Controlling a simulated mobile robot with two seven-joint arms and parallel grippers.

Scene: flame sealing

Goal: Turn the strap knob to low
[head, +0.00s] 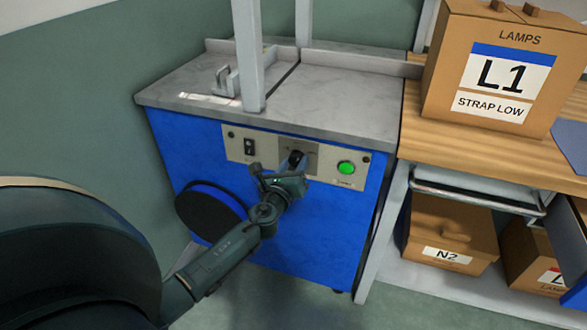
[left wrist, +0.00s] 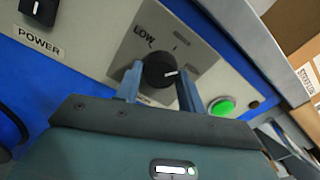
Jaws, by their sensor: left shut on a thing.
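The strap knob (left wrist: 160,70) is a black round dial with a white pointer line on a grey plate of the control panel. In the left wrist view its pointer is aimed to the right, away from the word LOW at the upper left. My left gripper (left wrist: 160,84) has one finger on each side of the knob and is shut on it. In the head view the left gripper (head: 292,166) reaches the panel (head: 238,148), and the knob (head: 296,157) is partly hidden by it. My right gripper does not show.
A green button (head: 346,168) is right of the knob, and a power switch (head: 250,147) is to its left. The panel is on a blue machine with a grey top (head: 340,95). A box marked L1, STRAP LOW (head: 500,65) stands on the wooden bench at the right.

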